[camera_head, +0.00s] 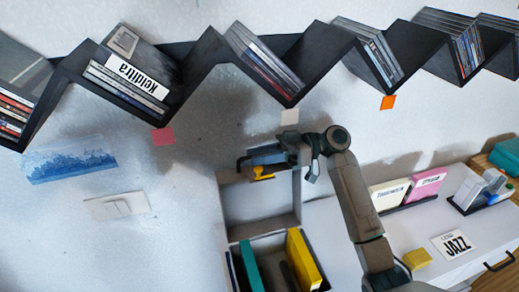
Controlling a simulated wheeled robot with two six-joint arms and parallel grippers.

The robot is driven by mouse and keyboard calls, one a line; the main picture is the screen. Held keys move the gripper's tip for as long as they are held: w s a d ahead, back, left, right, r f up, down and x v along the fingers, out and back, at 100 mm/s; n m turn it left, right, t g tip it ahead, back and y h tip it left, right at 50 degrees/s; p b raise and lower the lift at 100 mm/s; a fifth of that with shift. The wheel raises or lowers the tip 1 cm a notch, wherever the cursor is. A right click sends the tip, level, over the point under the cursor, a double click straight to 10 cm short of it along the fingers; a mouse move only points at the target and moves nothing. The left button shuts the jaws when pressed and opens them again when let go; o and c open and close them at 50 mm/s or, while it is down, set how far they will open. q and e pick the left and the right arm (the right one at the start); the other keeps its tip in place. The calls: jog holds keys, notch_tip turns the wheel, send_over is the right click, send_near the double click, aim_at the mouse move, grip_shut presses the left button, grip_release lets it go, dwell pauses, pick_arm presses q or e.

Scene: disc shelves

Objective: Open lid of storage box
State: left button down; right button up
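The storage box (272,239) stands below the shelves at the lower middle. Its inside is exposed, with a teal case (250,264) and a yellow case (302,262) standing in it. A grey frame that looks like its lid (222,205) stands raised behind the opening. A dark handle (241,162) shows at the frame's top left. My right gripper (272,160) is at the frame's top edge, close to the handle. Its fingers are too small and overlapped to tell whether they are open or shut. My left gripper is not in view.
Dark zigzag wall shelves (205,50) hold discs above. On the white cabinet (330,228) to the right are a pink case (428,187), a JAZZ card (452,243), a yellow block (417,258) and a dark disc holder (485,203).

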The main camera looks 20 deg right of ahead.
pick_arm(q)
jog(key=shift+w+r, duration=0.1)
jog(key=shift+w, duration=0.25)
pick_arm(e)
jog(key=shift+a, duration=0.15)
grip_shut()
jog(key=shift+s+f+n+b, duration=0.1)
jog(key=shift+s+n+b, duration=0.3)
jog(key=shift+b, duration=0.7)
jog(key=shift+s+b, duration=0.4)
jog(key=shift+s+r, duration=0.25)
jog(key=shift+r, duration=0.2)
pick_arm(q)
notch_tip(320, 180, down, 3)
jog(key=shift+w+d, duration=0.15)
pick_arm(e)
grip_release()
